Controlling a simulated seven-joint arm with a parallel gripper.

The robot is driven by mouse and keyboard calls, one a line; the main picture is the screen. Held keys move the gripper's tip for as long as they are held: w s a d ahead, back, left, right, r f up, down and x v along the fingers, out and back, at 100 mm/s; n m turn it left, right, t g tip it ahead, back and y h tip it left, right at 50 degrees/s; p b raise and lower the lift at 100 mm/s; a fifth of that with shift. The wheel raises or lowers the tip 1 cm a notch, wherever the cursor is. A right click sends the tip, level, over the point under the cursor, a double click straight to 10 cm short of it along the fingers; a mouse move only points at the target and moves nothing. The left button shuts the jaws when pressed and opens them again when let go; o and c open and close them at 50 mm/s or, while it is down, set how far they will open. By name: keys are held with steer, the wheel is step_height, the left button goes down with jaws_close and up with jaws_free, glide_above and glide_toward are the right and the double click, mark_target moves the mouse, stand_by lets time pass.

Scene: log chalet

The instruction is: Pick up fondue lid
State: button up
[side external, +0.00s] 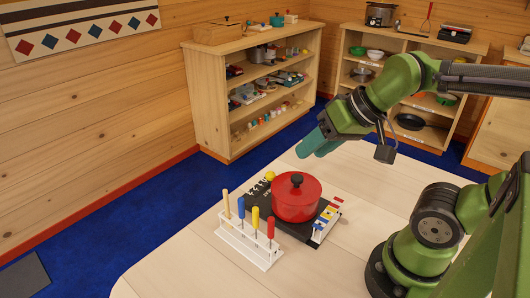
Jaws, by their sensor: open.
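The fondue lid (296,184) is red with a black knob and sits on top of the red fondue pot (296,208). The pot stands on a dark board or burner base (262,199) on the pale table. My gripper (312,147) is above and slightly right of the lid in the side view, apart from it. Its teal fingers point down to the left and are open, with nothing seen between them. The far side of the pot is hidden.
A white rack (248,246) with several upright colour-handled forks stands at the pot's front left. Another white rack with coloured pieces (327,220) is at its right. The table's front (190,268) is clear. Shelves (255,80) stand beyond.

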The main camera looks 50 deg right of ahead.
steer(key=o, duration=0.4)
steer(key=shift+c, duration=0.2)
